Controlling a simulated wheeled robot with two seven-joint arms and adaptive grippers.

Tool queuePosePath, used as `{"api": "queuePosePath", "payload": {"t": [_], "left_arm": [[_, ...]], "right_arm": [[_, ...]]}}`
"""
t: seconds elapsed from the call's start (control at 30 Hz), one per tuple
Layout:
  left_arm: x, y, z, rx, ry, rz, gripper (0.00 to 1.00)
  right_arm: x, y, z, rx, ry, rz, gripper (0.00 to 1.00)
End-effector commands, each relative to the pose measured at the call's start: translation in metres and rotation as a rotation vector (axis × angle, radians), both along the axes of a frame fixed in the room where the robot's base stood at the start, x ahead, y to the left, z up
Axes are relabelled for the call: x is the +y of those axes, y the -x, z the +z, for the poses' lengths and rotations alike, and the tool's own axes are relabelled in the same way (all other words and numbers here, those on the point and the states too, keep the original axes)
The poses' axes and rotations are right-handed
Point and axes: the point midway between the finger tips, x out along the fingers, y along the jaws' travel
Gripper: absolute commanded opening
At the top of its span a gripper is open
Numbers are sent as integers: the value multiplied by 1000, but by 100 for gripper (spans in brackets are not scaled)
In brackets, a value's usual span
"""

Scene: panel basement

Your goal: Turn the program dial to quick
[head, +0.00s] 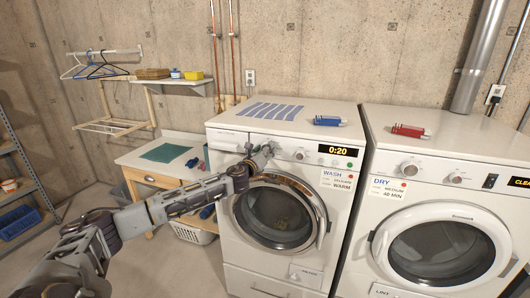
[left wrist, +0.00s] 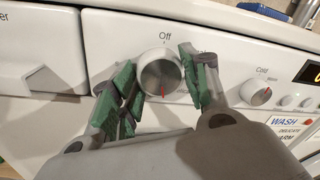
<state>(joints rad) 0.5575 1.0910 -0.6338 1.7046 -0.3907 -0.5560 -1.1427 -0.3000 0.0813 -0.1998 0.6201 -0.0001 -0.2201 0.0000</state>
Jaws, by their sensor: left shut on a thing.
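The white washer (head: 228,205) stands in the middle of the head view. Its round program dial (left wrist: 158,70) shows in the left wrist view, with "Off" printed above it and a red mark pointing down. Other labels around the dial are covered or too small to read. My left gripper (left wrist: 160,85) has its green-padded fingers on either side of the dial and is shut on it. In the head view the left gripper (head: 263,155) is at the washer's control panel and hides most of the dial. My right gripper is not in view.
A smaller temperature dial (left wrist: 256,91), labelled "Cold", is right of the program dial. The washer display (head: 338,150) reads 0:20. A dryer (head: 400,165) stands at the right. Striped cloth (head: 270,110) and a blue object (head: 328,121) lie on the washer top.

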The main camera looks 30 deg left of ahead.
Motion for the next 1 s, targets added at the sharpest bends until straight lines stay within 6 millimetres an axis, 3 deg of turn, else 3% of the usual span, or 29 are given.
{"api": "queuePosePath", "payload": {"t": [0.4, 0.97, 1.0], "left_arm": [[-1, 1, -4, 60, -220, -1, 22], [-1, 0, -4, 67, -253, -2, 22], [-1, 0, -4, 67, -253, -2, 51]], "right_arm": [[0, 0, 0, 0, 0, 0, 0], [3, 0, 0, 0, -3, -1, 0], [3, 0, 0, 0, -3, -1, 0]]}}
